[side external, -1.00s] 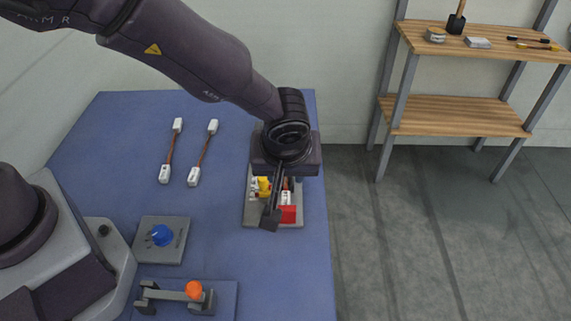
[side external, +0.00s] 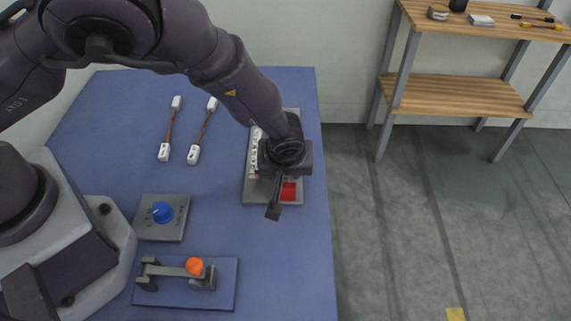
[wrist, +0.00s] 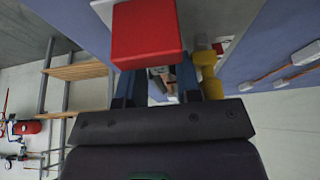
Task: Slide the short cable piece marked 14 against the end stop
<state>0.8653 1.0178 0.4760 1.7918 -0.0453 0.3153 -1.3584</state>
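A red block (side external: 289,191), which may be the end stop, sits at the near end of the grey fixture (side external: 252,190). It fills the top middle of the wrist view (wrist: 146,32). My gripper (side external: 273,210) is low at the near end of the fixture, just left of the red block. In the wrist view its two blue-grey fingers stand apart, but their tips are hidden behind the red block. A small white and brown part (wrist: 162,80) shows between them; I cannot tell whether it is gripped. No mark 14 is readable, and my wrist covers most of the fixture's middle.
A yellow part (wrist: 208,72) stands beside the fingers. White labelled pieces (side external: 254,150) line the fixture's left side. Two white-ended cables (side external: 171,130) (side external: 203,130), a blue knob box (side external: 162,214) and an orange-knobbed lever (side external: 195,267) lie left. Blue table is clear in front.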

